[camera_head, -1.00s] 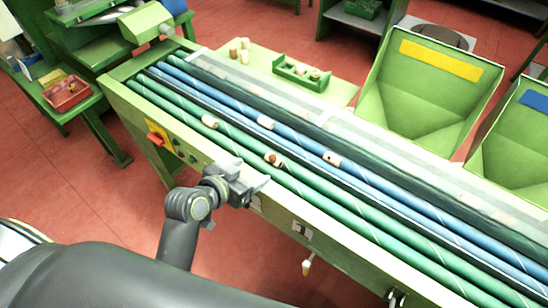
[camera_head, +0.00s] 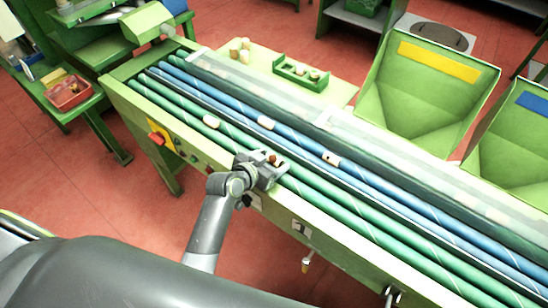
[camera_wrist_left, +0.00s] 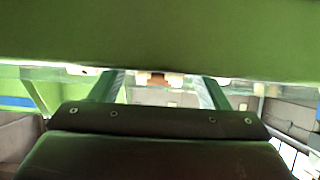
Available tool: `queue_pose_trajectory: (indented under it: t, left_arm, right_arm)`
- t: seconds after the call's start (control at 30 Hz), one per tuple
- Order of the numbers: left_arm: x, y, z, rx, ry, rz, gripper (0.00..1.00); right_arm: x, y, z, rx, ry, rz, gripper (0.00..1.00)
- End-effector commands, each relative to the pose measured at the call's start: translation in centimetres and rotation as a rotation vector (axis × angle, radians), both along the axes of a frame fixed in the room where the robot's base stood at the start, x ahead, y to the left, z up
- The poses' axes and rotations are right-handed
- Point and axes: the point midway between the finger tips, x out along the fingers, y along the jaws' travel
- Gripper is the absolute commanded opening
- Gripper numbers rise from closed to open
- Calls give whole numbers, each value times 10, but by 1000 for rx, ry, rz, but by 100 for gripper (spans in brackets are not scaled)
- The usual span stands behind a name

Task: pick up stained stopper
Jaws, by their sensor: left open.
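The stained stopper (camera_head: 273,158), cork with a dark brown patch, lies on the green rollers. My left gripper (camera_head: 270,163) is right at it, jaws open, with the stopper showing between the fingers. In the left wrist view the brown and pale stopper (camera_wrist_left: 158,78) also shows between the two fingers of the gripper (camera_wrist_left: 160,82), beyond a green surface that fills the top. I cannot tell whether the fingers touch it. My right gripper is not in view.
Other pale stoppers lie on the green rollers (camera_head: 211,121) and the blue rollers (camera_head: 266,122), one with a dark spot (camera_head: 331,158). A green tray (camera_head: 300,83) holds stoppers behind the clear cover. Large green bins (camera_head: 425,90) stand at the right. The green machine rail (camera_head: 330,240) runs in front.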

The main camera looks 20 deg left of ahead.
Motion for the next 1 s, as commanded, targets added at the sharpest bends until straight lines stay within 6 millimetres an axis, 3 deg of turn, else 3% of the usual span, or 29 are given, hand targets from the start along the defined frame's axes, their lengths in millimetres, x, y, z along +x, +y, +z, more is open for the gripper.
queue_pose_trajectory:
  t: [0.3,0.67,1.0]
  left_arm:
    - [2,-1,-2,0,0,1,68]
    - [2,-1,-2,0,0,0,22]
    - [3,-1,8,0,-3,0,22]
  right_arm:
    - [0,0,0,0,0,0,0]
    - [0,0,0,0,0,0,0]
    - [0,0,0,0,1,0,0]
